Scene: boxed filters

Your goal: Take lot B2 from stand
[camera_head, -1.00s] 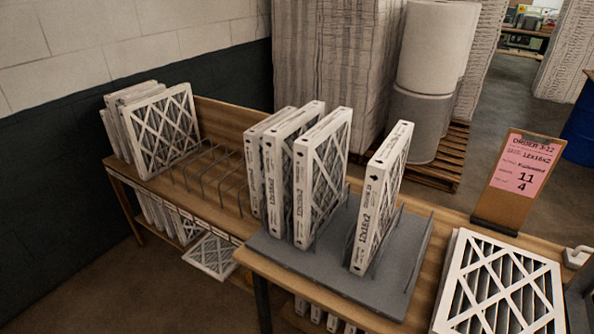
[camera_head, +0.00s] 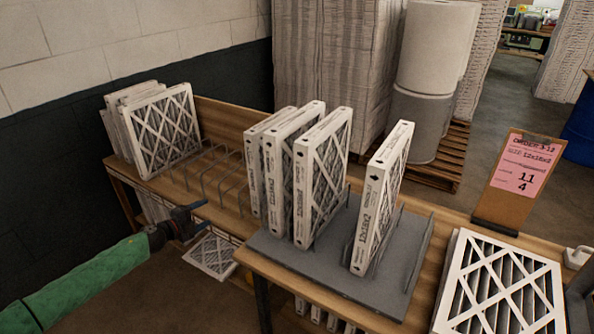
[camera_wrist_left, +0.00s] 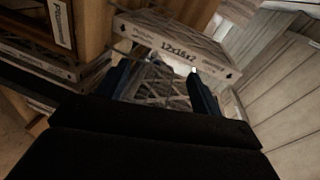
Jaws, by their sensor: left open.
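Several white-framed filters stand upright in the grey slotted stand (camera_head: 315,265). A close group at its left includes a front filter (camera_head: 325,175), and a single filter (camera_head: 382,195) stands apart to the right, with 12x16x2 on its edge. I cannot read a B2 mark on any of them. My left gripper (camera_head: 197,215) is open and empty, left of the stand and near the front edge of the wooden bench. In the left wrist view its fingers (camera_wrist_left: 162,88) are apart, with a filter edge marked 12x16x2 (camera_wrist_left: 178,53) beyond them. My right gripper is not in view.
More filters (camera_head: 160,130) lean at the left end of the bench, beside empty wire dividers (camera_head: 215,175). A clipboard with a pink order sheet (camera_head: 521,172) stands at the right, behind a flat-lying filter (camera_head: 500,285). Another filter (camera_head: 212,255) shows low below the bench.

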